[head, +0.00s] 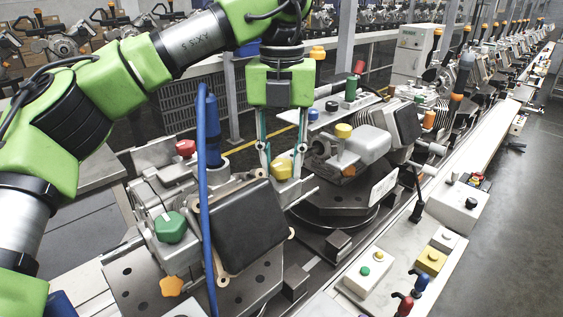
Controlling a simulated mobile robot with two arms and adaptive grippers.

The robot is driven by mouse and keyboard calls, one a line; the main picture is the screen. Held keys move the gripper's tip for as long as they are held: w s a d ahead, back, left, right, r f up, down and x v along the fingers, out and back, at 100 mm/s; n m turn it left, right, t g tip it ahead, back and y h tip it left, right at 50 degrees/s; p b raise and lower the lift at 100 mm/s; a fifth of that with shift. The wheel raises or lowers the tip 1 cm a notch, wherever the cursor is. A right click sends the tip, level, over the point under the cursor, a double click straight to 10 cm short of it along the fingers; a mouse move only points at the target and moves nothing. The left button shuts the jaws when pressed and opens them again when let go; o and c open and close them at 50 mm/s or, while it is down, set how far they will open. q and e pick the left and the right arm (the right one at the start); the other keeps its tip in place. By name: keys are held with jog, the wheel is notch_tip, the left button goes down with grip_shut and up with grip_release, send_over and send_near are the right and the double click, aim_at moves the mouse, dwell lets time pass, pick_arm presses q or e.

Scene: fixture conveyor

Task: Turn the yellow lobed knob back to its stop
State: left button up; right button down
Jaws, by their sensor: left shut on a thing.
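My left gripper (281,174) points straight down in the middle of the head view. Its two fingers stand on either side of a yellow knob (282,166) and are shut on it. The knob sits low on the fixture, beside the round dark turntable. Its lobes and its turn angle are too small and too covered by the fingers to read. My right gripper is not in view.
A near fixture carries a green knob (170,227), a red knob (185,148), an orange lobed knob (172,286) and a dark pad (238,227). A blue upright tool (212,132) stands close left of the gripper. A yellow-capped part (344,131) is close right. Button boxes (368,272) line the front rail.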

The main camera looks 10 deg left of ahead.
aim_at(282, 163)
pick_arm(q)
jog(key=shift+w+r, duration=0.1)
jog(key=shift+r, duration=0.1)
dwell(0.3)
jog(key=o, duration=1.1)
jog(key=shift+f, duration=0.1)
notch_tip(282, 163, up, 12)
